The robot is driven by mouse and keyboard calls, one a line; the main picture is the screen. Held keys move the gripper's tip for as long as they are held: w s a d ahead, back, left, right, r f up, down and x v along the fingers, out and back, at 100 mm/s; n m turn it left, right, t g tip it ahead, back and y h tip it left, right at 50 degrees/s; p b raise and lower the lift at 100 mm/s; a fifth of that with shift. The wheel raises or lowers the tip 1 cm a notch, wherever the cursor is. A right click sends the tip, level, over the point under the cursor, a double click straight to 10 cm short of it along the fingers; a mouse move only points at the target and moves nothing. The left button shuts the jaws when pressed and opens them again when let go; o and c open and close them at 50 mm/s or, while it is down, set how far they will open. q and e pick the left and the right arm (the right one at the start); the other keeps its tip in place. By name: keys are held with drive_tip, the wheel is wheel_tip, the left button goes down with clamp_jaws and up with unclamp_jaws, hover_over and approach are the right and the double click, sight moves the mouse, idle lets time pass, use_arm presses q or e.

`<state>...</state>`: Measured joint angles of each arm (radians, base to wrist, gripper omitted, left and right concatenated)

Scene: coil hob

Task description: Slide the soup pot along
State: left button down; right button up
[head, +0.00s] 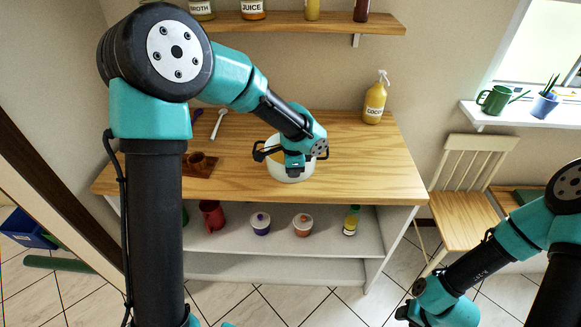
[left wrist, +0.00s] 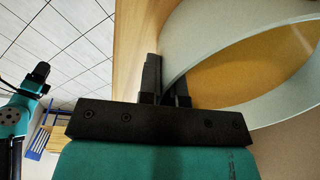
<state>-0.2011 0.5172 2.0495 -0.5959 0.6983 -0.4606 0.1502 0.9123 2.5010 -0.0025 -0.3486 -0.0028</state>
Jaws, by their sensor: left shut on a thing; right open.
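The soup pot (head: 275,170) is white with orange-yellow inside and stands on the wooden counter near its front edge, right of middle.
Spoons (head: 219,123) lie behind the cup. A yellow spray bottle (head: 374,100) stands at the back right. The counter right of the pot is clear.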

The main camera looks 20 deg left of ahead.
use_arm(q)
drive_tip(key=c, duration=1.2)
unclamp_jaws()
drive_tip(key=shift+r, duration=0.1)
drive_tip(key=r, duration=1.7)
drive_tip(key=shift+s+d+r, duration=0.1)
drive_tip(key=shift+s+d, duration=0.05)
drive_tip(key=shift+s, duration=0.2)
